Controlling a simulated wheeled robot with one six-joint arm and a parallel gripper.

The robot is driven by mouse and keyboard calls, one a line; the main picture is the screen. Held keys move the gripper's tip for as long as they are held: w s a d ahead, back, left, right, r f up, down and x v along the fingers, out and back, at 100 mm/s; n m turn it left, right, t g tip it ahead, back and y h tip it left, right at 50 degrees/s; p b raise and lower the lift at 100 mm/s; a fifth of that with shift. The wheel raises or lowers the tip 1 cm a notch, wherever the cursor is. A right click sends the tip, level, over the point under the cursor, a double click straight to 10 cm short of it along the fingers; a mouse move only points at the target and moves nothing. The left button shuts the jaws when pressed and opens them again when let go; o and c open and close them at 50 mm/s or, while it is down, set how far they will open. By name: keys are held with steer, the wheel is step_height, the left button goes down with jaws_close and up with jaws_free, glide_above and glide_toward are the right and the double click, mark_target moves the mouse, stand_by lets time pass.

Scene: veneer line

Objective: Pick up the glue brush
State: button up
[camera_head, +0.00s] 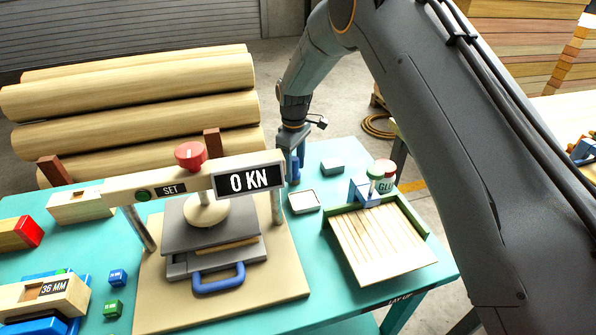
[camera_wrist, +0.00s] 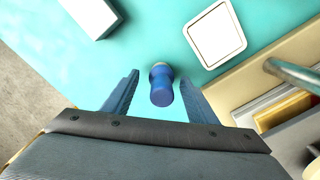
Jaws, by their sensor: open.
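A blue upright object with a rounded, cylindrical form (camera_wrist: 161,88), which looks like the glue brush, stands on the turquoise table in the wrist view. My gripper (camera_wrist: 159,77) is open, with one blue finger on each side of it. Gaps show between the object and both fingers, so it is not gripped. In the head view my gripper (camera_head: 294,160) points down at the table's back edge, behind the press display. There the blue fingers and the blue object blend together, and its bristles cannot be made out.
A white square tray (camera_head: 304,201) lies close in front of my gripper. A grey block (camera_head: 332,168) and a glue jar (camera_head: 387,184) stand to the right, behind a slatted lay-up board (camera_head: 385,245). The press (camera_head: 205,190) stands at left. Logs (camera_head: 130,100) lie behind.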

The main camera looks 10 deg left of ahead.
steer(key=shift+c, duration=0.3)
steer(key=c, duration=1.1)
steer(key=shift+r, duration=0.15)
step_height(320, 180, up, 18)
steer(key=b, duration=0.5)
